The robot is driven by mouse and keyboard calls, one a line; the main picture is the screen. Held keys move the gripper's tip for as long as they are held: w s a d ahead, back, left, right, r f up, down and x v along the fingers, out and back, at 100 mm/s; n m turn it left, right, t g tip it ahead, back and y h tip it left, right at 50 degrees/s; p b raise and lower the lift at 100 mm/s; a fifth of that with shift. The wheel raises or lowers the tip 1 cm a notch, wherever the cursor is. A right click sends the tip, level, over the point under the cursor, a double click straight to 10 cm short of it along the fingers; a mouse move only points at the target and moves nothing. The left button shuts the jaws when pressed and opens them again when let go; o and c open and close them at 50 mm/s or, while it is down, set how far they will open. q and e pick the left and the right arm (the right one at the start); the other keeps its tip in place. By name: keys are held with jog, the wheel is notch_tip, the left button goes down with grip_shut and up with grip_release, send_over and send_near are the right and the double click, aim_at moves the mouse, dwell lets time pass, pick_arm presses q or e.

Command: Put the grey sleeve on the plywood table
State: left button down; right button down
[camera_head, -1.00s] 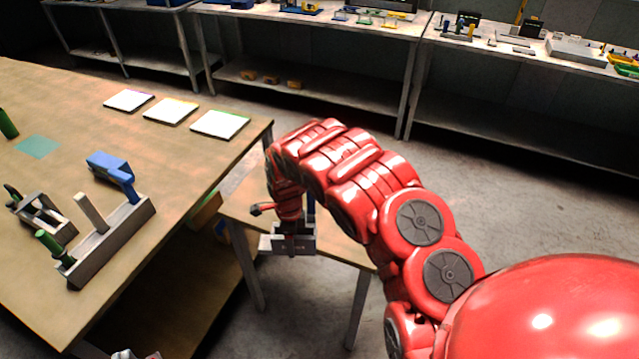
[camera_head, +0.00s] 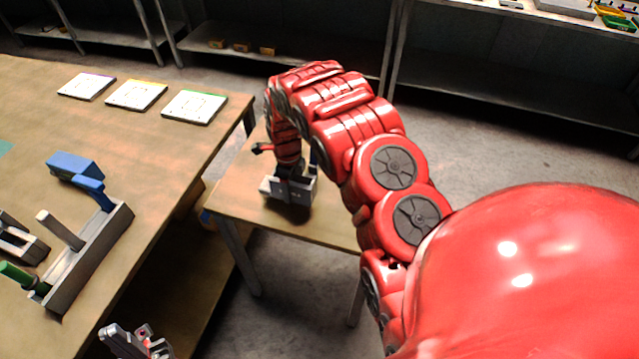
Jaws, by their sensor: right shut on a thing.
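The grey sleeve (camera_head: 304,193) is a small grey box-like piece in my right gripper (camera_head: 291,176), which is shut on it. The sleeve is at the top of the small plywood table (camera_head: 240,200), near its left part. A dark patch lies under it; I cannot tell whether it touches the top. The red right arm reaches in from the right and hides part of the sleeve and much of the table. My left gripper (camera_head: 138,342) is at the bottom left edge, partly cut off, away from the sleeve. Its opening is unclear.
A large workbench (camera_head: 150,140) on the left carries a grey rack (camera_head: 90,258) with a blue-handled tool (camera_head: 82,172), a green-handled tool (camera_head: 18,275) and three white tiles (camera_head: 136,95). Its edge is close to the small table. Shelves (camera_head: 300,45) stand behind, across open floor.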

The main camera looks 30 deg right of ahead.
aim_at(320, 192)
jog(key=shift+d+f, duration=0.1)
jog(key=shift+d, duration=0.15)
jog(key=d, duration=0.2)
jog(key=d+b, duration=0.1)
jog(key=shift+s+d+f, duration=0.15)
jog(key=shift+d+f, duration=0.05)
jog(key=shift+d, duration=0.2)
jog(key=d+p, duration=0.2)
jog(key=d, duration=0.2)
jog(key=shift+d, duration=0.4)
jog(key=shift+s+f+p, duration=0.1)
jog(key=shift+f+p, duration=0.25)
jog(key=shift+p, duration=0.05)
notch_tip(320, 192, down, 3)
jog(key=shift+r+p, duration=0.1)
jog(key=shift+p, duration=0.55)
